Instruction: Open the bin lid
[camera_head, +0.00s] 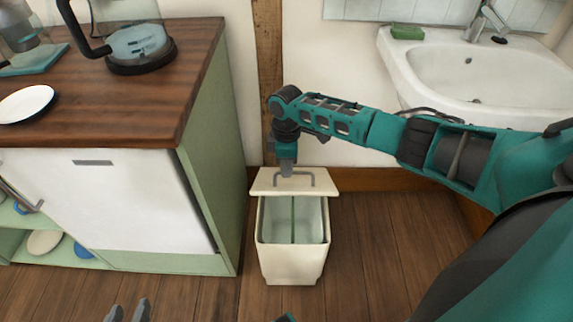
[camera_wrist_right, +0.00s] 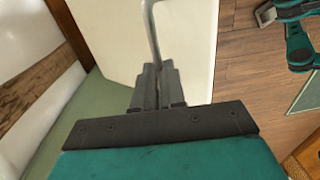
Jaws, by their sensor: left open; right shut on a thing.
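A cream bin (camera_head: 291,264) stands on the floor, and its pale inside shows from above. Its cream lid (camera_head: 265,181) is at the back of the opening, leaving the front uncovered. The grey bar handle (camera_head: 311,177) is on top of the lid. In the right wrist view the fingers (camera_wrist_right: 157,85) close around the handle (camera_wrist_right: 151,35), with the lid (camera_wrist_right: 187,50) beyond. My left gripper (camera_head: 128,312) is open and empty at the bottom edge, left of the bin.
A green cabinet with a wooden top (camera_head: 192,65) stands close at the bin's left, bearing a glass jug (camera_head: 130,30) and a plate (camera_head: 25,103). A white sink (camera_head: 415,85) is at the back right. Bare floor (camera_head: 365,250) lies right of the bin.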

